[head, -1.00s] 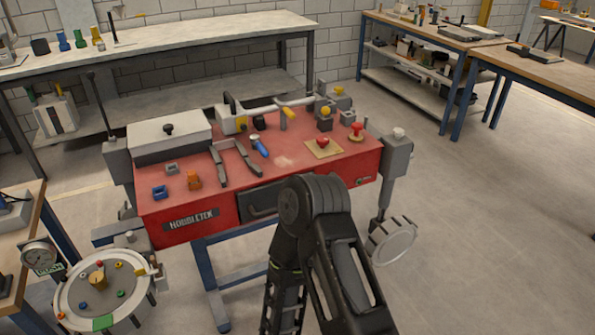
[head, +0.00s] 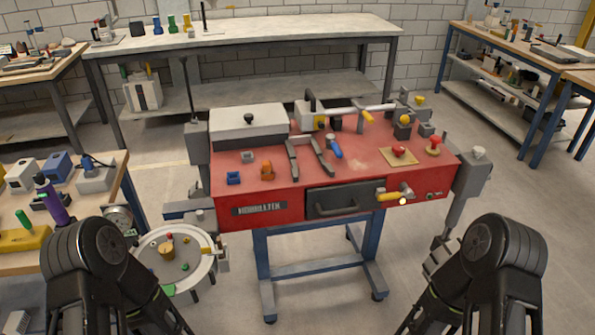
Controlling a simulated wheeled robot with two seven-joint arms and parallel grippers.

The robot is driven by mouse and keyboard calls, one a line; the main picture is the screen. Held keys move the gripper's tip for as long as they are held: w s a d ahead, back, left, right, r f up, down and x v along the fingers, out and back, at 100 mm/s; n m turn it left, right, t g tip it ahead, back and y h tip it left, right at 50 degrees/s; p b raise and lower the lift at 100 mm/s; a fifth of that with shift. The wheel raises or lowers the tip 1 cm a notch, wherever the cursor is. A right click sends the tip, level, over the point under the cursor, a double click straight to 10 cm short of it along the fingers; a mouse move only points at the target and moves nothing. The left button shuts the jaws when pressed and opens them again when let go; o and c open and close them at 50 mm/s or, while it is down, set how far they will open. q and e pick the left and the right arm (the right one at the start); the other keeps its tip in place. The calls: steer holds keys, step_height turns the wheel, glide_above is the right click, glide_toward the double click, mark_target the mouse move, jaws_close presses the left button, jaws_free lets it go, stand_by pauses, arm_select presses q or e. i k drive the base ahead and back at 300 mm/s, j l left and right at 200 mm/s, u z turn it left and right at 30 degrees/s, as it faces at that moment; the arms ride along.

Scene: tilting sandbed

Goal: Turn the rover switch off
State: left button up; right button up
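A red bench (head: 345,172) stands in the middle of the head view, on blue legs. On its front face, right of the drawer, is a yellow-handled switch-like fitting (head: 388,197), its handle lying roughly level. A small bright yellow spot shows beside it. On top are a red knob on a tan plate (head: 397,156) and another red knob (head: 434,146). No label reading "rover" is legible, so I cannot tell which is the rover switch. Both my arms show at the bottom; both grippers are out of view.
A grey-handled drawer (head: 345,203) is in the bench front. A round white table with coloured knobs (head: 150,249) stands at lower left. A wooden table with tools (head: 75,266) is at far left. Floor is clear right of the bench.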

mark_target(398, 150)
steer(key=z, duration=1.45)
steer(key=i+j, duration=0.2)
steer(key=i, duration=0.35)
steer(key=i+j, duration=0.2)
steer(key=i, duration=0.35)
